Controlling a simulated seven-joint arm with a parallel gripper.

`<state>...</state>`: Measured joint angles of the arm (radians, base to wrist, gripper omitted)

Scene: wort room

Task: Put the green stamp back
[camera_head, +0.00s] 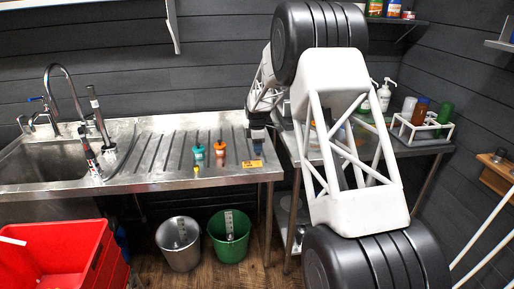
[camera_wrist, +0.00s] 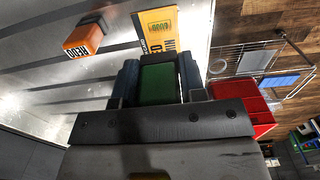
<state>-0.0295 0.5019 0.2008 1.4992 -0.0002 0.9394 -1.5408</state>
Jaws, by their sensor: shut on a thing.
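My gripper (camera_wrist: 158,85) is shut on a green block, the green stamp (camera_wrist: 158,86), held between its two blue-grey fingertips. In the head view my gripper (camera_head: 257,137) points down over the right end of the steel draining board; the stamp cannot be made out there. Whether the stamp touches anything cannot be told.
An orange block with lettering (camera_wrist: 84,38) stands on the ribbed board; it shows in the head view (camera_head: 220,152) beside a teal one (camera_head: 198,152) and a small yellow item (camera_head: 196,170). The sink (camera_head: 50,160) is left. A metal bucket (camera_head: 180,243) and green bucket (camera_head: 230,238) stand below.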

